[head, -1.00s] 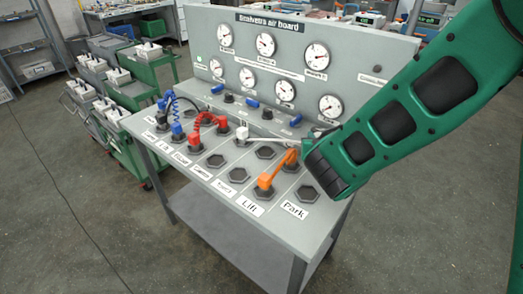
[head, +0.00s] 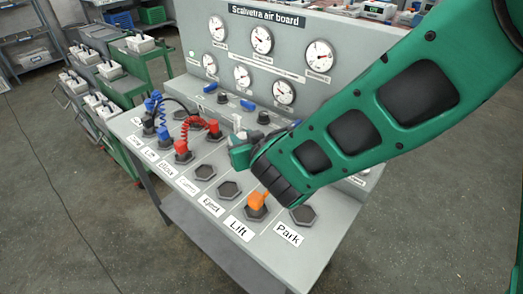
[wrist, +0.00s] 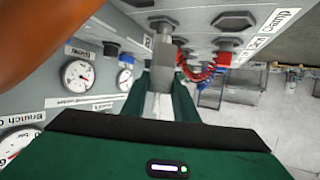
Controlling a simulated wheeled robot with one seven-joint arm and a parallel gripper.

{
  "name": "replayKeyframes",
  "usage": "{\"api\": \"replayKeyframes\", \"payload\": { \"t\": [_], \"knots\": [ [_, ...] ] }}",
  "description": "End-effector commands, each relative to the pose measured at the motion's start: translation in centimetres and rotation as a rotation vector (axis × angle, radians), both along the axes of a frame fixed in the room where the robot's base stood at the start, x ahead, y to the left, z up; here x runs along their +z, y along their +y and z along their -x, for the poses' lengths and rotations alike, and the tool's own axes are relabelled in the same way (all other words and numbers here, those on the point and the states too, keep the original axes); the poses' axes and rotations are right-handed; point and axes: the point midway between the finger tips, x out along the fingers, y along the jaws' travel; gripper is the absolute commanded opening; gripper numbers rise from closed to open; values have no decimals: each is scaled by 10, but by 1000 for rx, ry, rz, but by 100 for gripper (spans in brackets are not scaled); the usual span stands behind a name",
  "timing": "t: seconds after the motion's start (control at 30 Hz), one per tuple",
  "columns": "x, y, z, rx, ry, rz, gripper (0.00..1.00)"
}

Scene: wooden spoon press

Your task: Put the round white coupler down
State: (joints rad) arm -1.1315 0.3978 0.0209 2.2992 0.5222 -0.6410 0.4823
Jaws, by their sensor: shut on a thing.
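My gripper (head: 243,152) is over the middle of the sloping socket panel, near its back rows. It is shut on the white coupler, which my fingers mostly hide in the head view; a small white part (head: 237,122) shows just behind them. In the wrist view a pale grey-white piece (wrist: 163,58) stands between the fingertips (wrist: 167,85). I cannot tell whether it is touching a socket. An orange coupler (head: 257,202) sits on the Lift socket, just in front of my gripper. The Park socket (head: 303,214) is empty.
Red couplers (head: 181,148) with a coiled hose and blue couplers (head: 163,134) stand to the left. Bare sockets (head: 229,189) lie between them and Lift. The gauge board (head: 300,45) rises behind. A blurred orange shape (wrist: 45,40) fills the wrist view's upper left.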

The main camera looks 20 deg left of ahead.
Motion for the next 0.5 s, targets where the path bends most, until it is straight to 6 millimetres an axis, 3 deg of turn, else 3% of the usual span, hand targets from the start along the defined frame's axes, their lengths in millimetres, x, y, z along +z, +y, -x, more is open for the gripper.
{"api": "replayKeyframes", "payload": {
  "t": [0.23,0.5],
  "knots": [
    [-28,-25,-37,-2,1,2,2],
    [-38,-32,-47,2,0,0,2]
  ]
}}
